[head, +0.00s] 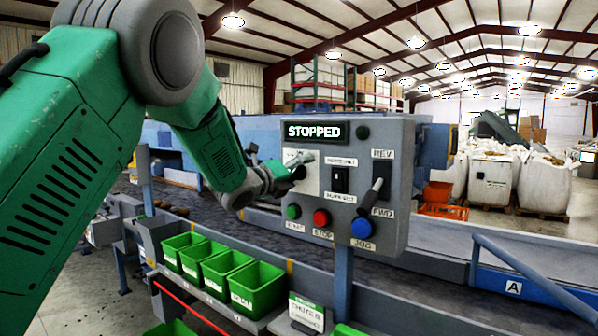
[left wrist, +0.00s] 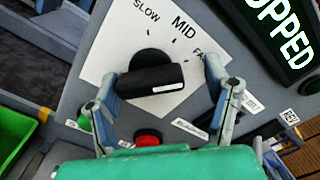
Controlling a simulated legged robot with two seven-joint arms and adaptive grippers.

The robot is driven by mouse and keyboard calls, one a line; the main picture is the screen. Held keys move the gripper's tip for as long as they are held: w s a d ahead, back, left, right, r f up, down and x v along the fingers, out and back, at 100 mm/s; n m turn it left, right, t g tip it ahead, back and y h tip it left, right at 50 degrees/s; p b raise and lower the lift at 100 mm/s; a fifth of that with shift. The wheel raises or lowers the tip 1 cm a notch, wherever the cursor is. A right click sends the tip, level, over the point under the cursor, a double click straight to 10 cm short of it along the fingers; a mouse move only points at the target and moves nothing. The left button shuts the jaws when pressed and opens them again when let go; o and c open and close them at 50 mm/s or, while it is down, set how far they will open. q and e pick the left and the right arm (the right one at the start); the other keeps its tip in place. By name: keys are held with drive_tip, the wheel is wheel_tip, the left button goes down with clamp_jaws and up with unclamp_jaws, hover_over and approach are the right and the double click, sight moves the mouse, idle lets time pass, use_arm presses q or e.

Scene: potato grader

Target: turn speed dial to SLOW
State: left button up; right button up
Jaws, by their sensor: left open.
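The speed dial (left wrist: 152,78) is a black knob with a thick grip bar on a white plate marked SLOW, MID and FAST in the left wrist view. A white strip lies on the bar's near face; which mark the dial points to I cannot tell. My left gripper (left wrist: 160,74) is open, with one finger on each side of the bar and small gaps visible. In the head view my left gripper (head: 283,170) is at the left part of the control panel (head: 400,130) and covers most of the dial. My right gripper is not in view.
The panel has a lit STOPPED display (head: 314,131), a green button (head: 293,212), a red STOP button (head: 321,218), a blue JOG button (head: 361,228), a black switch (head: 340,179) and a REV/FWD lever (head: 374,192). Green bins (head: 256,284) stand below left.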

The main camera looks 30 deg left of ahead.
use_arm(q)
drive_tip(key=shift+w+a+f, duration=0.1)
drive_tip(key=shift+a+f, duration=0.1)
drive_tip(key=shift+a, duration=0.9)
drive_tip(key=c, duration=0.3)
drive_tip(key=shift+d, duration=0.1)
drive_tip(key=c, duration=0.7)
drive_tip(key=shift+d, duration=0.35)
drive_tip(key=shift+c, duration=0.9)
drive_tip(key=shift+d, duration=0.25)
drive_tip(key=shift+f, duration=0.1)
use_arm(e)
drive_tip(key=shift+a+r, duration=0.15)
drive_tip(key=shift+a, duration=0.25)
